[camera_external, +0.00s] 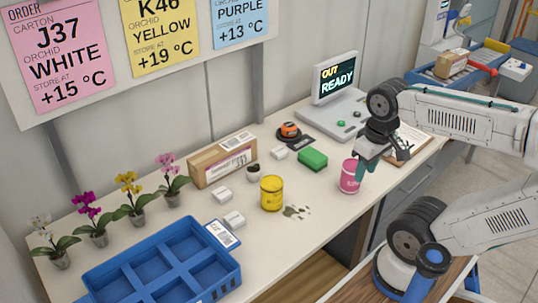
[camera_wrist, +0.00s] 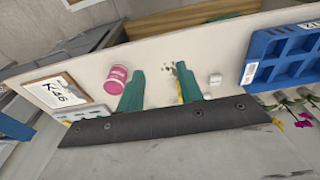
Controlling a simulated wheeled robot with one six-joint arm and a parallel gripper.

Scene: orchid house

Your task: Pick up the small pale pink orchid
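Several potted orchids stand in a slanting row at the left of the table in the external view. The one at the right end of the row, nearest the cardboard box, has pink flowers (camera_external: 167,161); the others are yellow (camera_external: 129,181), magenta (camera_external: 87,207) and white (camera_external: 41,228). Some orchid blooms show at the right edge of the wrist view (camera_wrist: 304,116), partly cut off. My gripper (camera_external: 362,163) is far to the right of the orchids, by the pink can (camera_external: 350,176). In the wrist view my gripper's two green fingers (camera_wrist: 158,82) are apart, with nothing held between them.
A blue divided crate (camera_external: 165,268) stands in front of the orchids. A cardboard box (camera_external: 223,160), yellow can (camera_external: 271,193), green block (camera_external: 313,160) and small white boxes (camera_external: 233,219) stand between the orchids and my gripper. A dark spill (camera_external: 297,212) lies by the yellow can.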

